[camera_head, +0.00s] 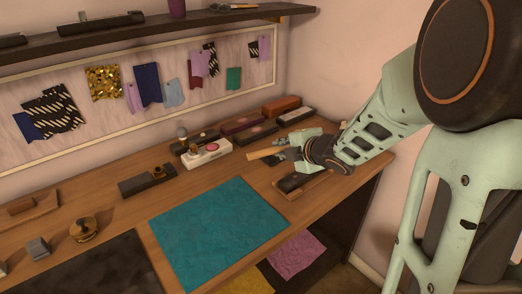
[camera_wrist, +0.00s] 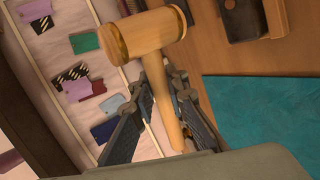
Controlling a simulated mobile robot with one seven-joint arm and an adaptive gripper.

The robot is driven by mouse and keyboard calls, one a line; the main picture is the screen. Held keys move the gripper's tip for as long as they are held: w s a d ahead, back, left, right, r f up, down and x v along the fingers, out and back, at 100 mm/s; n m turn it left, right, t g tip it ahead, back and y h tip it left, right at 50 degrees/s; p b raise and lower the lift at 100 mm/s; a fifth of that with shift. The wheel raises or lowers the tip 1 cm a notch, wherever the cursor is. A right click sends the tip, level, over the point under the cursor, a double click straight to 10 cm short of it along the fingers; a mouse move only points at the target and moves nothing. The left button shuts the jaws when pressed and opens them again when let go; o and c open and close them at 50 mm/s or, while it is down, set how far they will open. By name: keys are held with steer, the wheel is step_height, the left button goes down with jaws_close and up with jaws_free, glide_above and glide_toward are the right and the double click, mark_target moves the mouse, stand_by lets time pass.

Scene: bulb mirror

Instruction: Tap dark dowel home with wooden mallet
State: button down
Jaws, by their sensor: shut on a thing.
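The wooden mallet shows large in the wrist view, with its pale cylindrical head (camera_wrist: 148,36) beyond my fingers and its handle (camera_wrist: 166,105) running down between them. My gripper (camera_wrist: 163,108) is shut on the handle. In the head view my gripper (camera_head: 291,153) is above the right part of the bench, with the pale wood of the mallet (camera_head: 264,153) pointing left from it. A dark block (camera_head: 140,187) with a small dark peg-like stub (camera_head: 158,172) stands left of the gripper, apart from the mallet. I cannot tell for sure that the stub is the dark dowel.
A white block with a red disc (camera_head: 207,155) and several dark boxes stand along the back. A teal mat (camera_head: 215,230) lies clear at the bench front. A small tray (camera_head: 302,187) lies below my wrist. A brass piece (camera_head: 83,231) and grey block (camera_head: 38,249) stand left.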

steer(key=shift+r, duration=0.15)
stand_by(0.4)
steer(key=shift+f+b, duration=1.4)
steer(key=shift+f, duration=0.15)
step_height(320, 180, down, 6)
steer(key=b, duration=0.6)
step_height(320, 180, up, 5)
steer(key=p, duration=0.4)
steer(key=shift+r+p, duration=0.2)
steer(key=shift+p, duration=0.15)
steer(key=shift+f, duration=0.1)
steer(key=shift+d, duration=0.1)
